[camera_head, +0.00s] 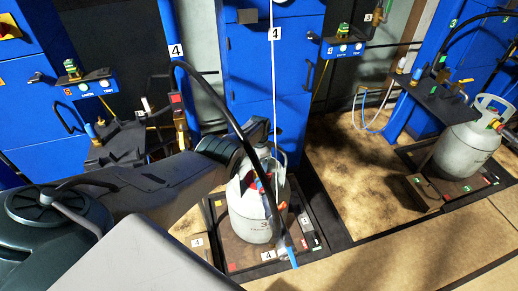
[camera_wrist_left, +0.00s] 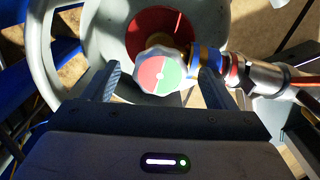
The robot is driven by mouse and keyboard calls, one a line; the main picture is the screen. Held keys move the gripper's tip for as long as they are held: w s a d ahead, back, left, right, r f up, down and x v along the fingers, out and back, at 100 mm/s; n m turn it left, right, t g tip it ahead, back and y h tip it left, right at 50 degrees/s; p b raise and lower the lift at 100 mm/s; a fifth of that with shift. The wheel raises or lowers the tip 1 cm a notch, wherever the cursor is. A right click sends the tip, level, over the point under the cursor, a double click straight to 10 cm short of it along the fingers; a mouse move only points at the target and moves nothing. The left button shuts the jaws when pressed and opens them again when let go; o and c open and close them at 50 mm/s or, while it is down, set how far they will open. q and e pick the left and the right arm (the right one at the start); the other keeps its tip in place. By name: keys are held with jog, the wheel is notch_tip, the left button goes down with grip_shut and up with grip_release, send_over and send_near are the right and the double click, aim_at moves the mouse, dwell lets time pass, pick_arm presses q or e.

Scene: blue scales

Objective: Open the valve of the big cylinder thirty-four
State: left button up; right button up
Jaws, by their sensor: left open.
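The big light-grey cylinder (camera_head: 248,222) stands upright on the nearer floor scale in the head view. A mark on its side is too small and covered to read fully. Its round valve knob (camera_wrist_left: 160,72), half red and half green, faces me in the left wrist view. A metal hose fitting (camera_wrist_left: 258,75) joins the valve on the right. My left gripper (camera_wrist_left: 160,84) is open, with one finger on each side of the knob and visible gaps between. In the head view my left arm reaches over to the cylinder's top and hides part of it. My right gripper is not in view.
A black hose (camera_head: 228,108) arches down to the cylinder's top. Another grey cylinder (camera_head: 463,153) stands on a scale at the right. Blue cabinets (camera_head: 270,75) with panels and shelves line the back. Floor between the two scales (camera_head: 350,180) is clear.

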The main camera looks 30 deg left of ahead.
aim_at(259, 164)
pick_arm(q)
notch_tip(259, 164, up, 2)
jog(key=shift+r+p, duration=0.25)
jog(key=shift+p, duration=0.65)
notch_tip(259, 164, up, 8)
jog(key=p, duration=0.4)
jog(key=shift+f, duration=0.2)
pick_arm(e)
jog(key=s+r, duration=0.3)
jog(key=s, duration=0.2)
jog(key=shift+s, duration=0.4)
